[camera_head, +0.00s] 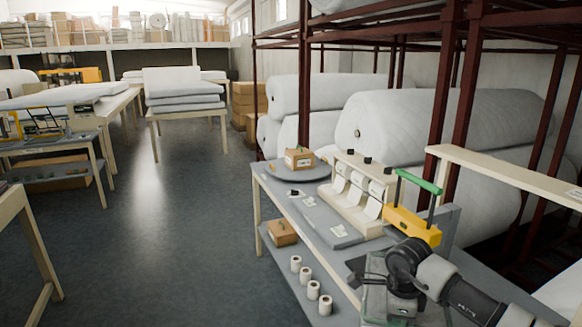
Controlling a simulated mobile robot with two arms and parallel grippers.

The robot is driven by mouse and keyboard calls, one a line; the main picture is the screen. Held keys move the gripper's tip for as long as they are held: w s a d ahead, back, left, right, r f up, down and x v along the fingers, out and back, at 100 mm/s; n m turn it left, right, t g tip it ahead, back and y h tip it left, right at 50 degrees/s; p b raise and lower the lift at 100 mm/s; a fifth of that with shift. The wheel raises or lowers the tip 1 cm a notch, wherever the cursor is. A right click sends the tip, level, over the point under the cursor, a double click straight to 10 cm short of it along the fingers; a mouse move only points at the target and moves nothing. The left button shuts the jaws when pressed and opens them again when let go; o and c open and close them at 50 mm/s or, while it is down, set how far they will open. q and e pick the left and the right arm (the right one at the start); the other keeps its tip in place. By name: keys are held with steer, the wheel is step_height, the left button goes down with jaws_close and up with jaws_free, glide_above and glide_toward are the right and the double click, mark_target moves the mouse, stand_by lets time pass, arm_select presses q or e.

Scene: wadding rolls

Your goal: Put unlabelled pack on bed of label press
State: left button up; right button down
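The label press (412,224), yellow with a green handle bar, stands at the near right of the grey worktable. My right arm comes in from the lower right, and its dark gripper (366,268) is just in front of the press. Its fingers are small and dark, so I cannot tell whether they are open or shut. A grey-green block (386,302) is directly below the gripper; I cannot tell if it is held or is the pack. The press bed is largely hidden by the arm. My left gripper is not in view.
A small brown box (299,159) sits on a round grey plate at the table's far end. A cream dispenser (358,197) with label strips stands behind a grey pad (338,234). Several white rolls (312,290) and another box (282,232) occupy the lower shelf. Open floor (180,240) lies left.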

steer(key=s+a+r+n+b, duration=0.25)
steer(key=r+n, duration=0.35)
steer(key=n, duration=0.5)
steer(key=s+a+r+n+b, duration=0.15)
steer(key=s+r+n, duration=0.3)
steer(key=n, duration=0.55)
steer(key=s+f, duration=0.8)
steer(key=s, duration=0.1)
steer(key=shift+d+f, duration=0.25)
steer(key=shift+f, duration=0.1)
steer(key=shift+w, duration=0.1)
